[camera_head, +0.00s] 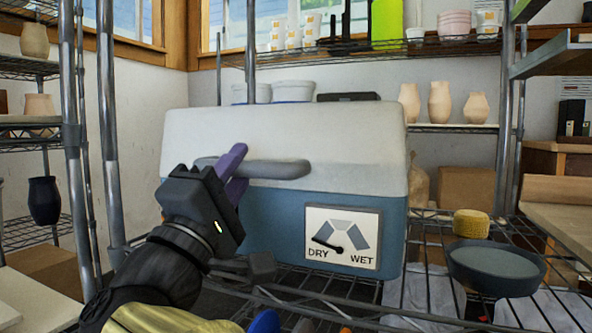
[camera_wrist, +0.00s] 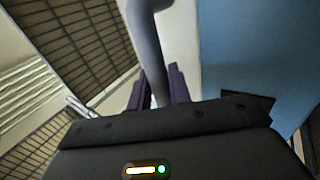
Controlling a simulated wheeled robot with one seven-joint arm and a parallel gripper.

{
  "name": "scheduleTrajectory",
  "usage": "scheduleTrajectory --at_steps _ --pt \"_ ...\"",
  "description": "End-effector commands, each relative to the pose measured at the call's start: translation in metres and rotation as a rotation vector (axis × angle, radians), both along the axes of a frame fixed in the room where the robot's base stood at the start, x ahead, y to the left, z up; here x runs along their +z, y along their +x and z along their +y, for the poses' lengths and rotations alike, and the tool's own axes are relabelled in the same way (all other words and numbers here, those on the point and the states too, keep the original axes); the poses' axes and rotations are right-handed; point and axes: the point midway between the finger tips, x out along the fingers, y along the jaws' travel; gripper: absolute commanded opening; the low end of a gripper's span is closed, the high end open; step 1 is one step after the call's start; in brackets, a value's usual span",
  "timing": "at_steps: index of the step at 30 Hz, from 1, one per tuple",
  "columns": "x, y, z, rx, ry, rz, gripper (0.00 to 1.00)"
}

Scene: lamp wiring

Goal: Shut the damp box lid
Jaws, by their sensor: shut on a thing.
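The damp box has a blue body (camera_head: 270,220) and a white lid (camera_head: 300,130), with a grey bar handle (camera_head: 275,169) on the lid's front. The lid lies over the body and no open gap shows along its front edge. My gripper (camera_head: 236,170) has its purple fingers around the left part of the handle. In the wrist view the handle (camera_wrist: 150,35) runs down between the purple fingers (camera_wrist: 158,88), and the gripper is shut on it. The blue body (camera_wrist: 245,50) fills the right of that view. The inside of the box is hidden.
A DRY/WET dial (camera_head: 343,238) is on the box front. A dark bowl (camera_head: 495,268) and a yellow sponge (camera_head: 471,223) sit on the wire shelf to the right. Metal shelf posts (camera_head: 107,120) stand close left of my arm. Clay vases (camera_head: 440,102) stand behind.

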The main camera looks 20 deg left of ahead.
Motion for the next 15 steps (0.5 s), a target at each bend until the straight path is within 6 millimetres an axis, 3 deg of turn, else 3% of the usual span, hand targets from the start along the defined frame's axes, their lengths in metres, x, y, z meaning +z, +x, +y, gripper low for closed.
scheduleTrajectory --at_steps 1,7,8,15 --pt "-0.0091 0.0017 0.0014 -0.004 -0.006 0.015 0.00" --pt "-0.0102 0.0017 0.0019 -0.004 -0.007 0.015 0.00" --pt "-0.0105 0.0017 0.0019 -0.004 -0.007 0.015 0.26" --pt "-0.0091 0.0016 0.0022 -0.003 -0.008 0.014 0.27"
